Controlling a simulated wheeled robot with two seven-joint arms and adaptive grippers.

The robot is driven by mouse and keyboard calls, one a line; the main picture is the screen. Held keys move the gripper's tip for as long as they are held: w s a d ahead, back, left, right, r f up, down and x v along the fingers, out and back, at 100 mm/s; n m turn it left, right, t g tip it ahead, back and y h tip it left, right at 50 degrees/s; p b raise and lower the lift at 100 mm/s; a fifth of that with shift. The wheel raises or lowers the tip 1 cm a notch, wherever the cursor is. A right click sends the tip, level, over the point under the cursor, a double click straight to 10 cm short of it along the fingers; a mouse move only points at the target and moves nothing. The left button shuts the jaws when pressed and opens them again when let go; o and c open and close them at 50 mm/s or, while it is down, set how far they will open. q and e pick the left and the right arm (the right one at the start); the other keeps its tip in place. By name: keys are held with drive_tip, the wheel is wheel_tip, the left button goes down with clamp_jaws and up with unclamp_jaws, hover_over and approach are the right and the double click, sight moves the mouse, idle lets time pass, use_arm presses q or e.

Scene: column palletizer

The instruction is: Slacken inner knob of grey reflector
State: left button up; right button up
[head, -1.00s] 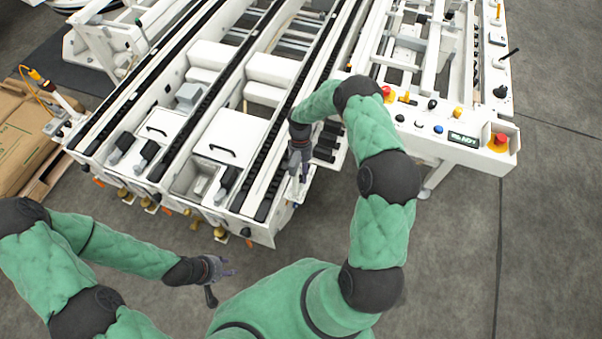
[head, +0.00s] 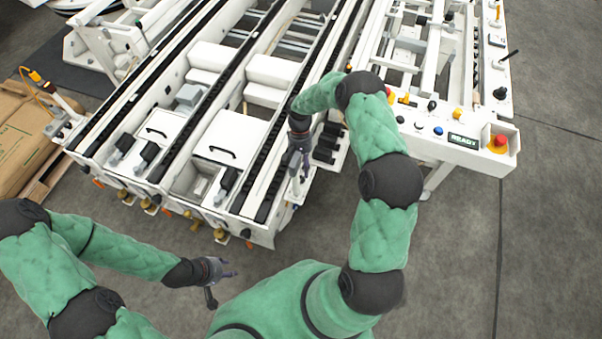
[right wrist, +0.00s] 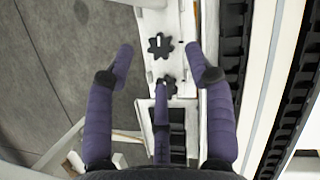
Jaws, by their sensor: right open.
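Two black star-shaped knobs show in the right wrist view, a far one (right wrist: 160,46) and a near one (right wrist: 167,84), on a narrow pale plate (right wrist: 163,68). I cannot tell for sure which part is the grey reflector. My right gripper (right wrist: 162,52) is open, its two outer fingers on either side of the plate, apart from the knobs. A middle finger reaches up just below the near knob and partly hides what lies there. In the head view the right gripper (head: 300,170) is at the machine's front right corner. My left gripper (head: 224,284) is open and empty over the floor.
The white conveyor frame (head: 262,232) with black chain rails fills the centre. A control panel (head: 450,138) with buttons and a red emergency stop (head: 499,141) stands right of my right arm. Cardboard (head: 22,140) lies at left. The floor in front is clear.

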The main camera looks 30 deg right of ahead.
drive_tip(key=v, duration=0.4)
drive_tip(key=shift+r, duration=0.1)
idle(0.6)
